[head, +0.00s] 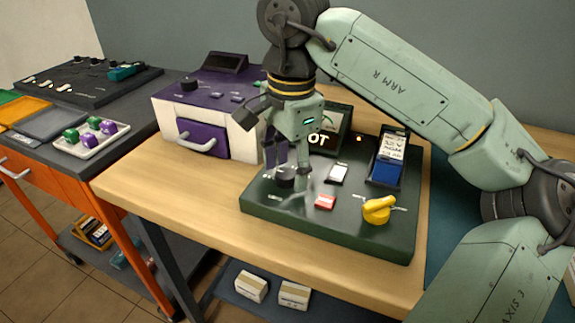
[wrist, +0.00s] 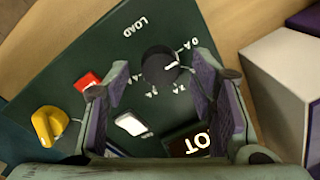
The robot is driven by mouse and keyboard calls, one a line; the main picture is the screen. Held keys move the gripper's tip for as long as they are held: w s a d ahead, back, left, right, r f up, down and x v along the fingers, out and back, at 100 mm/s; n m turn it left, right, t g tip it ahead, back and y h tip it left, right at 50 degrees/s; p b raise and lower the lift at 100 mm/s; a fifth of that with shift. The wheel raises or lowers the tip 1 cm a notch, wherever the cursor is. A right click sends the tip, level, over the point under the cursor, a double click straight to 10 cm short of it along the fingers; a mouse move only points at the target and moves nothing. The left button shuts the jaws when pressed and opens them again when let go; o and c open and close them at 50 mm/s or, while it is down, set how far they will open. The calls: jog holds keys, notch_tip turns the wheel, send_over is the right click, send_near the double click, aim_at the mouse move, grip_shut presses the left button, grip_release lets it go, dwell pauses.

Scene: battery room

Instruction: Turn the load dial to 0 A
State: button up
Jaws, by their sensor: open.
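The load dial (head: 285,178) is a round black knob on the dark green panel (head: 340,222), at its left front. In the wrist view the dial (wrist: 158,66) carries a short white pointer on its right side, toward the 0 A end of the scale. Whether the pointer meets the 0 A tick exactly, I cannot tell. The 0 A label (wrist: 196,42) is right of the dial; other ampere labels lie below it. My gripper (head: 287,166) is open, pointing down over the dial. In the wrist view its fingers (wrist: 172,78) are on either side of the dial; contact is unclear.
The panel also has a yellow rotary handle (head: 378,209), a red switch (head: 325,202), a white switch (head: 338,173), a display (head: 330,125) behind my gripper and a blue-screened device (head: 388,165). A purple-and-white box (head: 205,110) stands left. Bare wood (head: 170,185) lies in front of it.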

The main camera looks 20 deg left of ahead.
aim_at(290, 175)
notch_tip(290, 175, up, 12)
jog(key=shift+s+d+f, duration=0.15)
jog(key=shift+s+d, duration=0.1)
dwell(0.5)
